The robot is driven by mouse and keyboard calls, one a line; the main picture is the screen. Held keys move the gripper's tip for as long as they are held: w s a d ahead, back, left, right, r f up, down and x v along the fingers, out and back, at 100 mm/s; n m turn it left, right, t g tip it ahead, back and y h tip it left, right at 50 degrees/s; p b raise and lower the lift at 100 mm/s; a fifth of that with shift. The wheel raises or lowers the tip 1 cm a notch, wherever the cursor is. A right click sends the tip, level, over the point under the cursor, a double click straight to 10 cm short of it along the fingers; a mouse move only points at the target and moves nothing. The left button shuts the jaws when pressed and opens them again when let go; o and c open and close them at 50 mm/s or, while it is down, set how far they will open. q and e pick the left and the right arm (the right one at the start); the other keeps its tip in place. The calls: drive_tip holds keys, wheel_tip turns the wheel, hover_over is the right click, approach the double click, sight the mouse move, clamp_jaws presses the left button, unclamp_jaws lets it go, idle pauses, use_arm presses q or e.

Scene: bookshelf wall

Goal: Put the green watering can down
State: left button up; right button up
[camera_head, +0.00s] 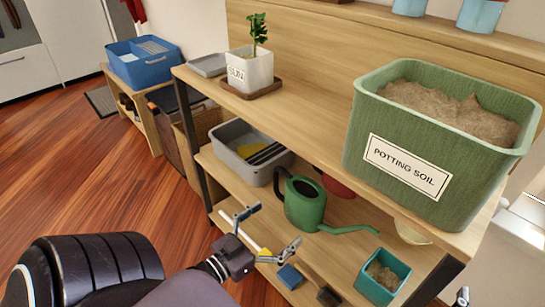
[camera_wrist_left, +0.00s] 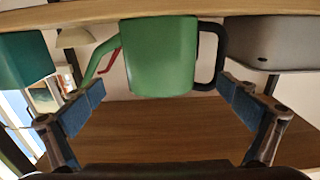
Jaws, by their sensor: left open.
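The green watering can (camera_head: 305,203) stands upright on the middle shelf board (camera_head: 345,222), its dark handle to the left and its spout to the right. My left gripper (camera_head: 270,229) is open and empty in front of the can, apart from it. In the left wrist view, which looks upside down, the can (camera_wrist_left: 160,58) shows beyond and between the spread blue-padded fingers of the left gripper (camera_wrist_left: 160,96). The board it rests on runs along the top there.
A grey bin (camera_head: 229,152) stands left of the can. A teal pot (camera_head: 382,276) and a blue brush-like item (camera_head: 289,277) sit low at the front. A red item (camera_head: 338,187) is behind the can. The green potting soil tub (camera_head: 400,165) stands on the upper board.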

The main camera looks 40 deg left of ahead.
use_arm(q)
drive_tip(key=w+d+r+m+g+h, duration=0.1)
drive_tip(key=w+d+r, duration=0.1)
drive_tip(key=d+r, duration=0.3)
drive_tip(key=w+d+r+g+h, duration=0.1)
drive_tip(key=d+r, duration=0.3)
drive_tip(key=d, duration=1)
drive_tip(key=shift+w+d+r+m+g, duration=0.15)
drive_tip(key=shift+w+r+m+g, duration=0.25)
drive_tip(key=shift+g, duration=0.1)
use_arm(e)
drive_tip(key=shift+s+d+f+g, duration=0.15)
drive_tip(key=shift+f+g, duration=0.1)
drive_tip(key=shift+f, duration=0.25)
drive_tip(key=shift+s+d+f+g, duration=0.15)
drive_tip(key=shift+f+g, duration=0.1)
drive_tip(key=shift+f, duration=0.25)
drive_tip(key=shift+a, duration=0.15)
